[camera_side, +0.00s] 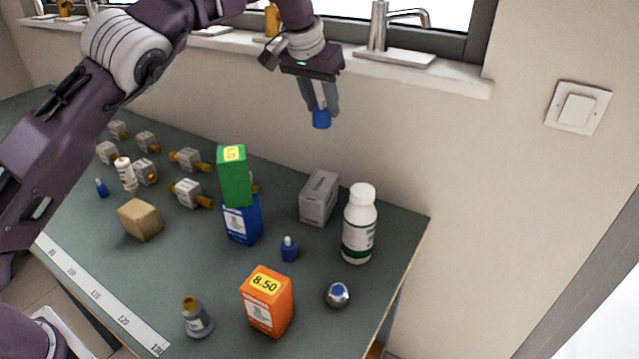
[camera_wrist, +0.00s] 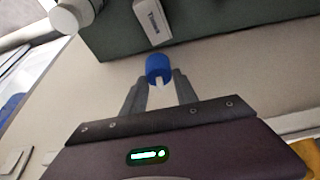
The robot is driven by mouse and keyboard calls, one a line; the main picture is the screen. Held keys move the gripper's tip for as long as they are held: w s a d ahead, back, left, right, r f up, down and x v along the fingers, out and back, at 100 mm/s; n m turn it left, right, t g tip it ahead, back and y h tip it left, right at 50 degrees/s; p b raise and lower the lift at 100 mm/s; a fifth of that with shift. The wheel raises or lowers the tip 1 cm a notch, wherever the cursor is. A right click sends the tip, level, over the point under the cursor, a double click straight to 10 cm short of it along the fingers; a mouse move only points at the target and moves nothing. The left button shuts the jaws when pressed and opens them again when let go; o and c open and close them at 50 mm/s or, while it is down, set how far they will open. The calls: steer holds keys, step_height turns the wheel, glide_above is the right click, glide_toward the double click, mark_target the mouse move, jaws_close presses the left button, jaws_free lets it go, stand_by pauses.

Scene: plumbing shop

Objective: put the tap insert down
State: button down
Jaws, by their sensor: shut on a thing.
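My gripper (camera_side: 319,103) is shut on a blue tap insert (camera_side: 321,119), held high above the back of the green bench, in front of the wall below the window sill. In the wrist view the blue tap insert (camera_wrist: 158,66) sits between the fingertips of my gripper (camera_wrist: 160,84), with a pale stem showing between the fingers. Nothing is under it within touching distance. Another small blue piece (camera_side: 289,249) stands on the bench, and a further small blue one (camera_side: 101,187) stands at the left.
The bench (camera_side: 390,290) holds a green box (camera_side: 233,177) stacked on a blue box (camera_side: 243,222), a grey box (camera_side: 319,197), a white bottle (camera_side: 359,228), an orange box (camera_side: 267,303), a chrome ball-like part (camera_side: 337,294), a tan block (camera_side: 139,219) and several valves. The front left middle is clear.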

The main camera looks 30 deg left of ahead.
glide_above(324, 179)
steer(key=s, duration=0.2)
step_height(324, 179, down, 15)
steer(key=shift+r, duration=0.15)
steer(key=c, duration=0.9)
jaws_free()
steer(key=shift+c, duration=0.2)
